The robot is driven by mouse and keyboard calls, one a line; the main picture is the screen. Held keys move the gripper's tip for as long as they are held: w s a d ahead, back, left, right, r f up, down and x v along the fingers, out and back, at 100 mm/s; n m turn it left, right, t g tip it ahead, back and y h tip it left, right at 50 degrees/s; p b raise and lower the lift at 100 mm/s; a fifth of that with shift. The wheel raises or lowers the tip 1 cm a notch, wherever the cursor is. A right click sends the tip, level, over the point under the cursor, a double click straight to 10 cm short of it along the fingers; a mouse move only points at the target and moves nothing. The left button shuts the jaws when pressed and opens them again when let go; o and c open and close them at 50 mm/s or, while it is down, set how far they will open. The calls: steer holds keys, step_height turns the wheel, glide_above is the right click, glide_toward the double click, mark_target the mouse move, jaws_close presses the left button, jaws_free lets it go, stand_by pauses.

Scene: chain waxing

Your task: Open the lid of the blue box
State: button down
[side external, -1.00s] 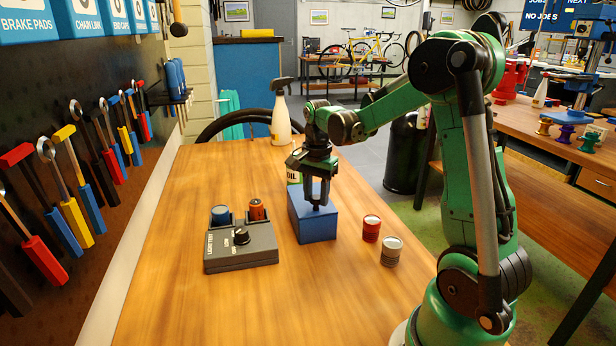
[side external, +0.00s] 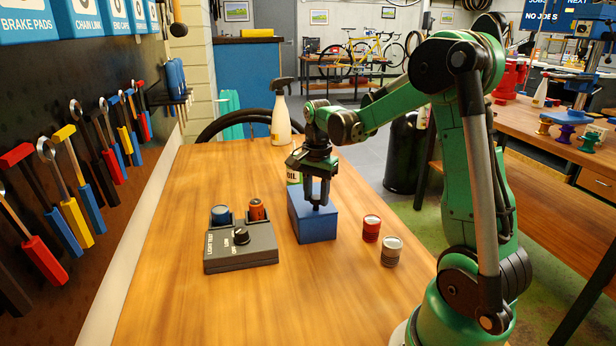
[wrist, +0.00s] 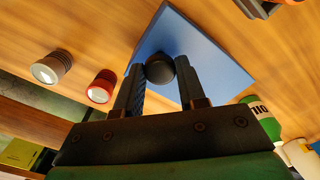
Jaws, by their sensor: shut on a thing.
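The blue box (side external: 316,226) stands on the wooden workbench, and its lid (wrist: 205,50) looks closed. A dark round knob (wrist: 160,69) sits on top of the lid in the wrist view. My gripper (side external: 318,203) points down over the box. In the wrist view my gripper (wrist: 160,82) has its two fingers on either side of the knob and is shut on it. In the side view the fingers hide the knob.
A green oil bottle (wrist: 262,120) is close behind. The front of the bench (side external: 240,310) is clear.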

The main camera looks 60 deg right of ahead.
steer(key=shift+s+a, duration=0.1)
steer(key=s+a, duration=0.7)
steer(key=shift+c, duration=2.4)
jaws_free()
steer(key=shift+w+r, duration=0.1)
steer(key=shift+r, duration=2.7)
